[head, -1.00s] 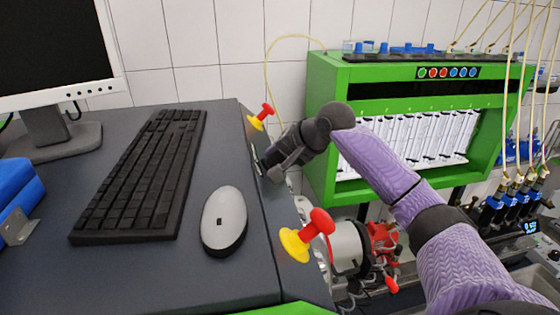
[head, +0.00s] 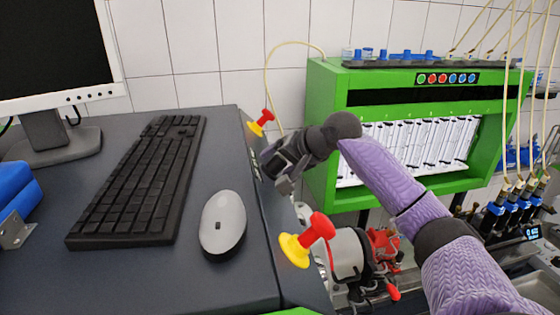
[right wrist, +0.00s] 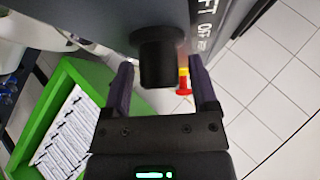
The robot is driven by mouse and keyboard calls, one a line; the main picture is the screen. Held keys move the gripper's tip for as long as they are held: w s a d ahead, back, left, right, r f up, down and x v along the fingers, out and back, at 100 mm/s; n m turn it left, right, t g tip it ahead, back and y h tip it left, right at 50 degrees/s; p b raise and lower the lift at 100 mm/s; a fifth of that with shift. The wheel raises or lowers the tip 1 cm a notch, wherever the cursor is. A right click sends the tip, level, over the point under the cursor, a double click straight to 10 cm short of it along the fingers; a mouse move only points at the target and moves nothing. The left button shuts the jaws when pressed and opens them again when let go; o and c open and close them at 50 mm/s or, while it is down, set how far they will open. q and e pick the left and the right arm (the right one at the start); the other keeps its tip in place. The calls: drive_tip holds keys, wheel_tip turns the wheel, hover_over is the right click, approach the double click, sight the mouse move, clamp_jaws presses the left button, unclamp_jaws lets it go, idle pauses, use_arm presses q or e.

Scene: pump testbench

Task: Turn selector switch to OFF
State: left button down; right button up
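The selector switch shows in the right wrist view as a round black knob (right wrist: 158,62) sticking out of a dark panel (right wrist: 105,18). White lettering (right wrist: 208,32), partly cut off, reads OFF among other words beside it. My right gripper (right wrist: 161,78) is open, with one finger on each side of the knob and narrow gaps between. In the head view my right gripper (head: 277,172) is at the side face of the dark desk and hides the knob. My left gripper is in neither view.
Two red-and-yellow buttons, a far one (head: 261,122) and a near one (head: 308,240), flank the gripper on the desk edge. A keyboard (head: 140,185) and mouse (head: 223,222) lie on the desk. A green cabinet (head: 322,115) stands behind my right arm.

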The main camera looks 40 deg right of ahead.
drive_tip(key=shift+s, duration=0.1)
drive_tip(key=b+v, duration=0.4)
drive_tip(key=v, duration=0.5)
drive_tip(key=shift+s+r+b, duration=0.25)
drive_tip(key=shift+b, duration=0.1)
